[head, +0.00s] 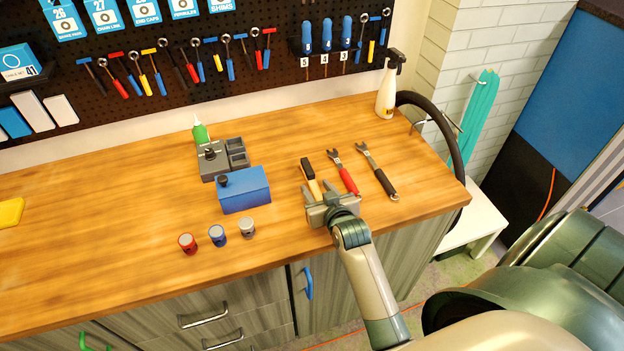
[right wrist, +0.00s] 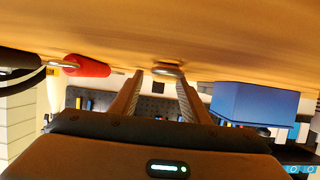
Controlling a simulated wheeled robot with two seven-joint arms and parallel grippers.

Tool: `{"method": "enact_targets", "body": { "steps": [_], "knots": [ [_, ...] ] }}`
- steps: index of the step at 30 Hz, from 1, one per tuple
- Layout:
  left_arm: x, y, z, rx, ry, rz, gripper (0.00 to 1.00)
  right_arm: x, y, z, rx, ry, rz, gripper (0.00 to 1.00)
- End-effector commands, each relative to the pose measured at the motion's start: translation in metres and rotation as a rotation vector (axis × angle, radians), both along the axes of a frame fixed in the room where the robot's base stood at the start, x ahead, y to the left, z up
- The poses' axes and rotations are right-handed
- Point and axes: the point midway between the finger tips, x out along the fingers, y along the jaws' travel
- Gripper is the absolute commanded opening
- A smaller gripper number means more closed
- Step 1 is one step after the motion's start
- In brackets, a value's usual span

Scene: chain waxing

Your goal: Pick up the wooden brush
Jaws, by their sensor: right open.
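The wooden brush (head: 313,185) lies on the workbench (head: 120,200), its black bristle end pointing away from me and its pale wooden handle toward me. My right gripper (head: 318,190) is open at the near end of the handle, which shows between or just under its fingers in the head view. In the right wrist view, my right gripper (right wrist: 160,80) has its fingers apart, with a small rounded end, seemingly the brush's (right wrist: 168,69), between and beyond the tips. I cannot tell whether they touch. My left gripper is not in view.
A red-handled tool (head: 348,180) lies close right of the brush, and a black-handled wrench (head: 384,182) beyond it. A blue box (head: 246,194) stands to the left, with small red, blue and grey cans in front. A spray bottle (head: 386,98) stands at the back.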

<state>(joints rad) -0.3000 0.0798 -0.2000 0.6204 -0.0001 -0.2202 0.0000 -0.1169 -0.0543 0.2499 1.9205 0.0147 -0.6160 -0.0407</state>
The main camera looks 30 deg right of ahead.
Motion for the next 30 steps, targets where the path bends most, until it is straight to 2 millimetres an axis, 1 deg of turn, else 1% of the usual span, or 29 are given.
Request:
{"method": "enact_targets", "body": {
  "steps": [11, 12, 17, 18, 30],
  "knots": [
    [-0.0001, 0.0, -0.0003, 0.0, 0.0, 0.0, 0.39, -0.0003, -0.0001, -0.0001, 0.0, 0.0, 0.0, 0.42],
    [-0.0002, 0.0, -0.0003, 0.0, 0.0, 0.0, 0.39, -0.0004, -0.0001, -0.0001, 0.0, 0.0, 0.0, 0.4],
    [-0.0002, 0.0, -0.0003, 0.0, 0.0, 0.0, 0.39, -0.0004, 0.0, -0.0001, 0.0, 0.0, 0.0, 0.02],
    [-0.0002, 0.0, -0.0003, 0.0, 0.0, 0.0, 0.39, -0.0003, 0.0, 0.0, 0.0, 0.0, 0.0, 0.0],
    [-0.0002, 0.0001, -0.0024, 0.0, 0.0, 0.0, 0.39, 0.0, -0.0001, 0.0038, 0.0, -0.002, 0.0, 0.0]
  ]
}}
